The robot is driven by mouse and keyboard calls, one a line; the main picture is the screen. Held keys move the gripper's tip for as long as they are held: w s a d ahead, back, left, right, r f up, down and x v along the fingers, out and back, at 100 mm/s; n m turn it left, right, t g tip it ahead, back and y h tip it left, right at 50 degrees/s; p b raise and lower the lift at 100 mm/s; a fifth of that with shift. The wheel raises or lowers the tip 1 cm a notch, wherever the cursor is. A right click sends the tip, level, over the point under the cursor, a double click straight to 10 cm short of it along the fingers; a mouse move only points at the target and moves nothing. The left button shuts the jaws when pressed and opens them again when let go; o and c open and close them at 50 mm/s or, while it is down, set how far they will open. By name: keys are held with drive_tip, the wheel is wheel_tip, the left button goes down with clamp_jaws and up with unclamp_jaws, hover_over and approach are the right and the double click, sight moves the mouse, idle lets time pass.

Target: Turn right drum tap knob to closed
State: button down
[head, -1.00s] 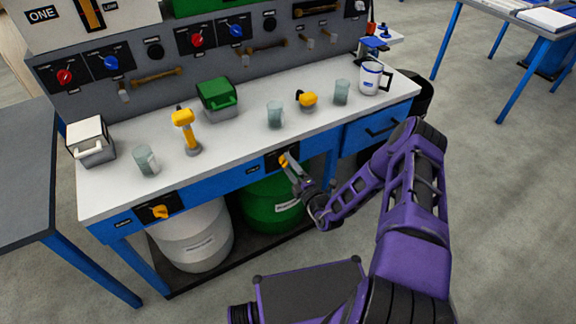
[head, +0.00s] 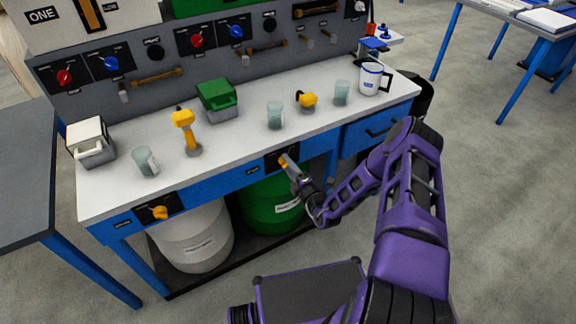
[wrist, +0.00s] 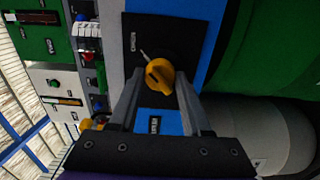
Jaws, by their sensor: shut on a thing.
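The right drum tap knob (head: 283,161) is yellow and sits on a black plate on the blue front rail, above the green drum (head: 272,205). In the wrist view the knob (wrist: 159,76) is between my fingertips, in front of the black plate (wrist: 185,32), with its ridge tilted. A short pale pointer mark shows at its upper left. My gripper (head: 288,163) is shut on the knob; it also shows in the wrist view (wrist: 161,82). The small lettering on the plate is too unclear to read.
A second yellow knob (head: 160,212) is on the rail at left, above the white drum (head: 195,235). The white benchtop (head: 245,140) carries cups, boxes and a yellow tool. A dark table (head: 28,175) stands at left.

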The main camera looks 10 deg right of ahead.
drive_tip(key=shift+n, duration=0.3)
drive_tip(key=shift+n+p, duration=1.4)
drive_tip(key=shift+n, duration=7.2)
drive_tip(key=shift+c, duration=1.8)
unclamp_jaws()
